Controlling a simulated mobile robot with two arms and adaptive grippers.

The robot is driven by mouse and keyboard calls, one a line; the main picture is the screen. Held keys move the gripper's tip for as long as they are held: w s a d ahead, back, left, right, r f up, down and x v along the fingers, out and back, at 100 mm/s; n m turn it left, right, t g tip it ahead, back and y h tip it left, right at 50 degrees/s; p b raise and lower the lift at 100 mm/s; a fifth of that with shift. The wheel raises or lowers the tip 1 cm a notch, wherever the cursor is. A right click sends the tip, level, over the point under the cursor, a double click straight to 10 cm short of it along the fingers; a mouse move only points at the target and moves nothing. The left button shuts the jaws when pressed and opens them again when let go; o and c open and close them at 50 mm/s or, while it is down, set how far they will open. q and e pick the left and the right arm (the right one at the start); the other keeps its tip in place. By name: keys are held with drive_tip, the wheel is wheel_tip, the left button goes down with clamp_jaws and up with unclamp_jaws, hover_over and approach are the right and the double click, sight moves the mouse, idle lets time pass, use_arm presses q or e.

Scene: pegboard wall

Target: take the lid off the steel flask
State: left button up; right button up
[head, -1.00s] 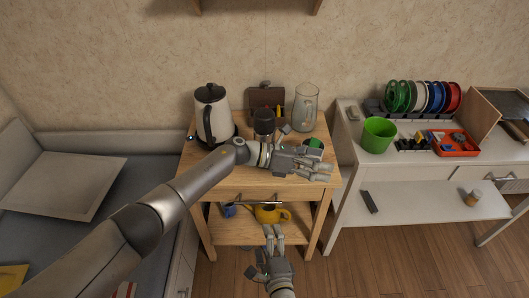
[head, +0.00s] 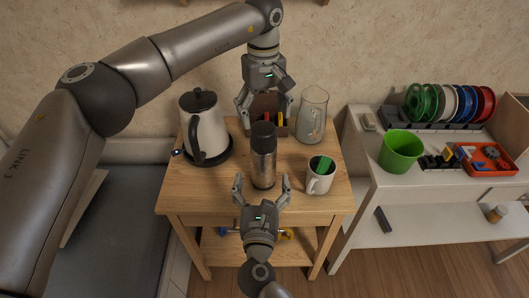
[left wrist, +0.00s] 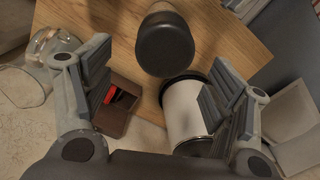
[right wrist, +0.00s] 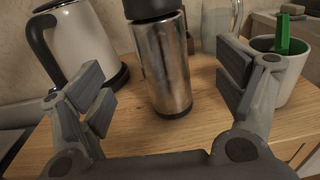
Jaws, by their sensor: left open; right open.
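The steel flask (head: 263,168) stands upright on the wooden table, with its black lid (head: 263,131) on top. My left gripper (head: 264,119) is open above and behind the flask, its fingers pointing down; in the left wrist view the lid (left wrist: 165,42) lies beyond the fingertips, not between them. My right gripper (head: 261,184) is open in front of the flask, low down, with its fingers pointing at the steel body. In the right wrist view the steel body (right wrist: 163,65) stands between and beyond the open fingers, apart from them. Both grippers are empty.
A white kettle (head: 203,128) stands left of the flask and a glass jug (head: 312,116) behind right. A white mug (head: 319,180) with a green item is at the right. A brown box (head: 267,103) is behind. A white bench (head: 365,150) stands further right.

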sight(264, 152)
use_arm(q)
drive_tip(key=shift+r, duration=0.2)
drive_tip(key=shift+s+r, duration=0.2)
drive_tip(key=shift+s+a+r, duration=0.1)
drive_tip(key=shift+s, duration=0.2)
use_arm(e)
drive_tip(key=shift+w+r, duration=0.4)
drive_tip(key=shift+w, duration=0.2)
use_arm(q)
drive_tip(key=shift+w, duration=0.2)
use_arm(e)
drive_tip(key=w, duration=0.9)
drive_tip(key=shift+d+f, duration=0.15)
drive_tip(key=shift+d, duration=0.05)
drive_tip(key=shift+c, duration=0.5)
clamp_jaws()
use_arm(q)
drive_tip(key=m, duration=0.4)
drive_tip(key=shift+m, duration=0.4)
drive_tip(key=m, duration=0.4)
drive_tip(key=shift+f, duration=4.15)
